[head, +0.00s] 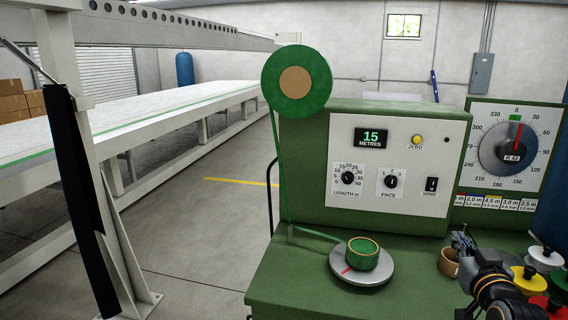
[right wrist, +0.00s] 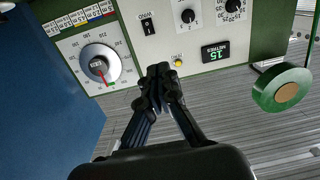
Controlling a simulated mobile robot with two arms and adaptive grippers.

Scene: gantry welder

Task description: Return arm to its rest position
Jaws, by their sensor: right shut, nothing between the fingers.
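My right arm comes in at the lower right of the head view. Its gripper (head: 461,243) is shut and empty, above the right part of the green bench, close to a small tan ring (head: 449,262). In the right wrist view the closed fingers (right wrist: 161,76) point towards the white control panel, which appears upside down. My left gripper is not in view.
The green winding machine (head: 300,160) shows 15 metres on its display (head: 372,137). A green spool (head: 364,253) sits on a round plate (head: 362,267). A dial (head: 507,149) stands at the right, with coloured spools (head: 529,279) below. Open floor (head: 190,240) lies left.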

